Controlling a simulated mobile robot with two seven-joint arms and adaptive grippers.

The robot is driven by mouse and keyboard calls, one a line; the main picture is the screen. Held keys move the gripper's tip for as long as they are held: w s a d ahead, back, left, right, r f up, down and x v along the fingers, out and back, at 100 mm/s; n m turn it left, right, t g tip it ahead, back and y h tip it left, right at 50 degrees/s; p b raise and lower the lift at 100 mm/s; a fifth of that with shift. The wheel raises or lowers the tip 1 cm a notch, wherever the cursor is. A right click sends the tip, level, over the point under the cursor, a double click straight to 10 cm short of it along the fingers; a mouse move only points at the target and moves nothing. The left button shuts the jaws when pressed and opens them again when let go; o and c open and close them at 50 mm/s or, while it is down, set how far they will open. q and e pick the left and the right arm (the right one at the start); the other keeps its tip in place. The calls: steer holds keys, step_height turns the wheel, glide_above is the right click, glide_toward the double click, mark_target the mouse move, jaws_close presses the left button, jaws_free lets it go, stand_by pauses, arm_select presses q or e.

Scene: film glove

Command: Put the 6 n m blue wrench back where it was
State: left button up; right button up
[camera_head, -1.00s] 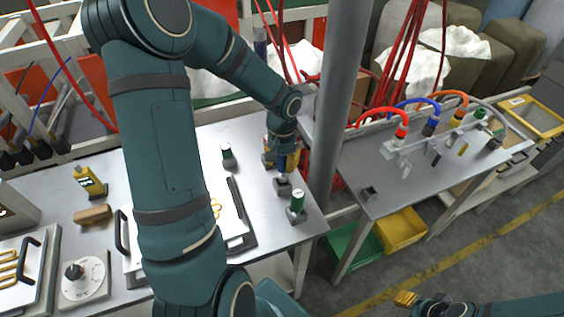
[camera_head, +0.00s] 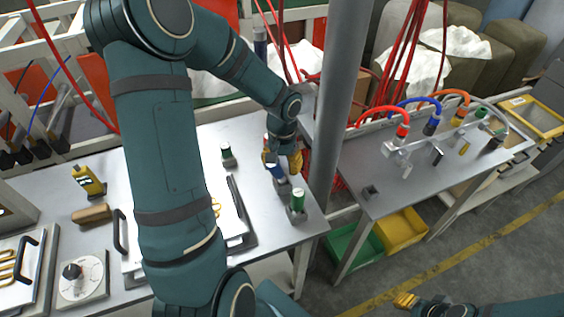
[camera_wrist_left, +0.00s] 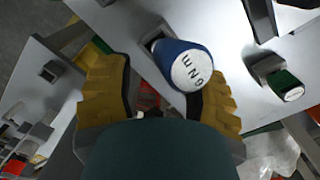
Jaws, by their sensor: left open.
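The blue wrench (camera_head: 277,172), with a round white end marked 6 N m in the left wrist view (camera_wrist_left: 190,68), stands tilted at a small grey holder (camera_head: 284,188) near the table's right end. The arm and fingers partly cover it in the head view, and how deep it sits cannot be told. My left gripper (camera_head: 283,161) is open around its top; in the left wrist view its yellow fingers (camera_wrist_left: 160,92) lie on either side, with a gap at the left finger. My right gripper (camera_head: 405,299) is low at the right, its jaws unclear.
A grey post (camera_head: 340,95) rises close to the right of my left gripper. A second table (camera_head: 400,195) with coloured hoses lies beyond it.

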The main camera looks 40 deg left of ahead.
arm_select(q)
steer(key=shift+r+p, duration=0.4)
steer(key=shift+r, duration=0.05)
step_height(320, 180, up, 12)
steer(key=p, duration=0.1)
steer(key=shift+w+a+p, duration=0.2)
steer(key=shift+w+p, duration=0.05)
steer(key=shift+p, duration=0.1)
